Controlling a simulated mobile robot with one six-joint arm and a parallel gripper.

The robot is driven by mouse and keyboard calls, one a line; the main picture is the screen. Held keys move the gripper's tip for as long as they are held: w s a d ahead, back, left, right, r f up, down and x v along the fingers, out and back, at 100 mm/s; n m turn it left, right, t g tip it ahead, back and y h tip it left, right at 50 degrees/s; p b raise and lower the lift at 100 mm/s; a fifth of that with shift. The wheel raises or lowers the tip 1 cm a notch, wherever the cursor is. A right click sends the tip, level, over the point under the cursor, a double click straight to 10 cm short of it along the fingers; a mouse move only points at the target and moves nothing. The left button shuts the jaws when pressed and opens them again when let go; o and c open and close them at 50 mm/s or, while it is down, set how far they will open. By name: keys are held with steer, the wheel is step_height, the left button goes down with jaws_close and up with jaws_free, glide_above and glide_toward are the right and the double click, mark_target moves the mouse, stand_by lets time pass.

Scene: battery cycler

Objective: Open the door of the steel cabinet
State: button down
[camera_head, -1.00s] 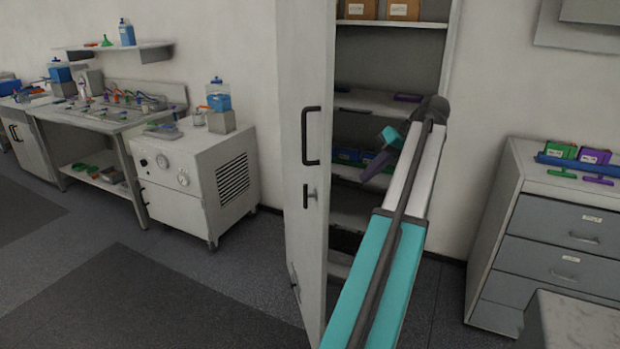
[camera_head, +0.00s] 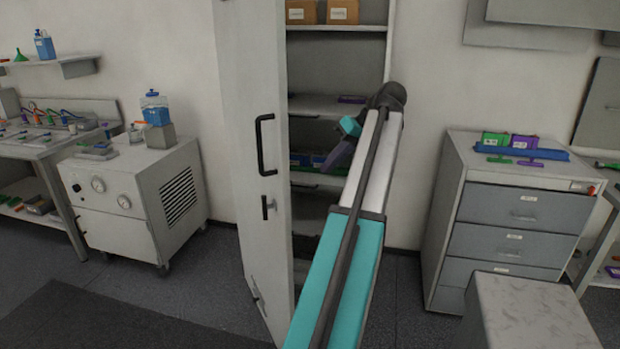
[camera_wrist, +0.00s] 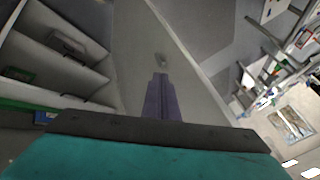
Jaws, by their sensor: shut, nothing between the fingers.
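The steel cabinet stands open in the head view, its shelves (camera_head: 335,107) showing. Its pale grey door (camera_head: 247,70) is swung outward to the left and carries a dark bar handle (camera_head: 265,145) with a smaller latch (camera_head: 267,206) below it. My gripper (camera_head: 335,155) is on the cabinet side of the door, in front of the shelves. In the wrist view my gripper (camera_wrist: 161,80) has its purple fingers together and empty, pointing along the door's inner face (camera_wrist: 150,45). Whether the fingers touch the door I cannot tell.
A white wheeled unit (camera_head: 130,195) stands left of the cabinet, beside a workbench (camera_head: 40,145). A drawer unit (camera_head: 510,215) stands to the right, with a grey block (camera_head: 530,310) in front. Dark floor (camera_head: 190,310) lies clear in front of the door.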

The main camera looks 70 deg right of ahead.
steer(key=w+a+f+p, duration=0.3)
steer(key=w+f, duration=0.4)
steer(key=w, duration=0.2)
steer(key=shift+a+f, duration=0.25)
steer(key=shift+f, duration=0.15)
